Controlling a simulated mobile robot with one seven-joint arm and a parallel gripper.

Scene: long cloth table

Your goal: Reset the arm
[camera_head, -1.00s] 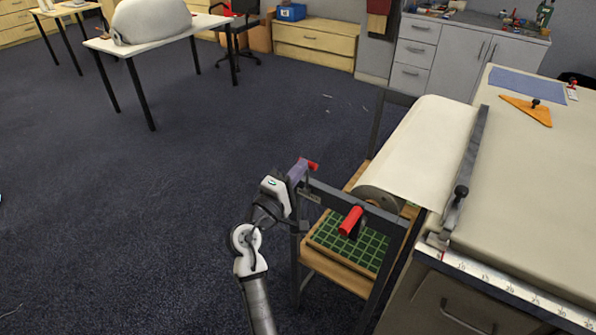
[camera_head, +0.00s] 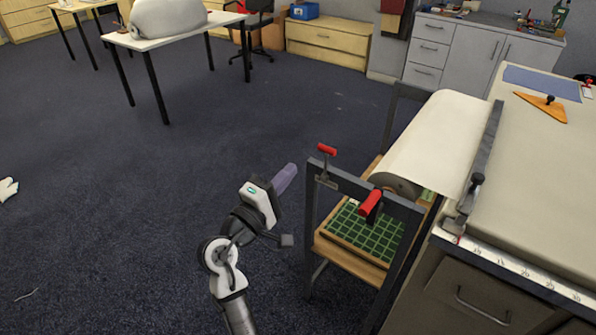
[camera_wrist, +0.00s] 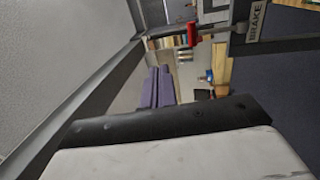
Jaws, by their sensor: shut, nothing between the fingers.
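My arm with its white and black wrist rises from the bottom of the head view. My gripper (camera_head: 290,170) is at its end, with purple-grey fingers pointing up and to the right. The fingers are shut with nothing between them. The gripper is in open air just left of the roll stand's dark frame (camera_head: 350,180), apart from it. In the wrist view the purple fingers (camera_wrist: 158,88) lie together in the middle, and a red handle (camera_wrist: 192,34) with a plate marked BRAKE (camera_wrist: 256,20) shows beyond them.
The stand bears red handles (camera_head: 327,149) and a cloth roll (camera_head: 396,184), with a green cutting mat (camera_head: 365,235) on its lower shelf. The long table (camera_head: 540,180) is at right. Open carpet lies to the left, with a white glove (camera_head: 7,188) at the far left edge.

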